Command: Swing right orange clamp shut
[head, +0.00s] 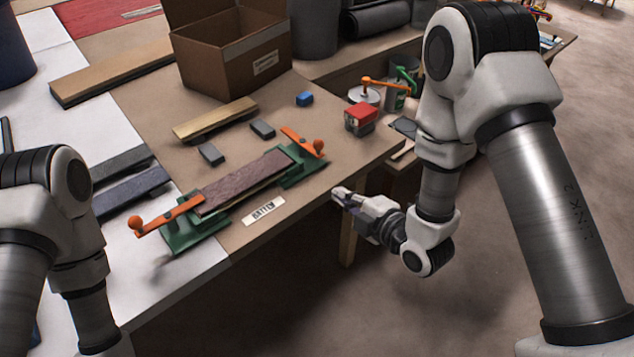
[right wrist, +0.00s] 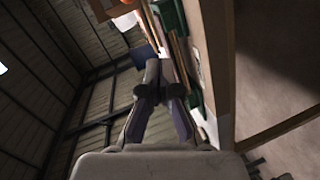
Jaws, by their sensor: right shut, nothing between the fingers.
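The right orange clamp (head: 294,138) has an orange lever with a ball knob, on a green base (head: 297,174) at the right end of a dark reddish batten (head: 245,182). Its lever lies crosswise behind the batten's end, not over it. The left orange clamp (head: 170,216) sits on a green base at the batten's other end, its lever reaching to the batten. My right gripper (head: 341,197) is shut and empty, off the table's front edge, apart from and nearer me than the right clamp. In the right wrist view its fingers (right wrist: 155,68) are together. My left gripper is out of view.
A red-topped box (head: 361,118) and a can with an orange-handled tool (head: 385,86) stand right of the clamp. Small grey blocks (head: 262,129), a wooden strip (head: 215,120) and a cardboard box (head: 235,55) lie behind. A label (head: 263,211) lies in front of the batten.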

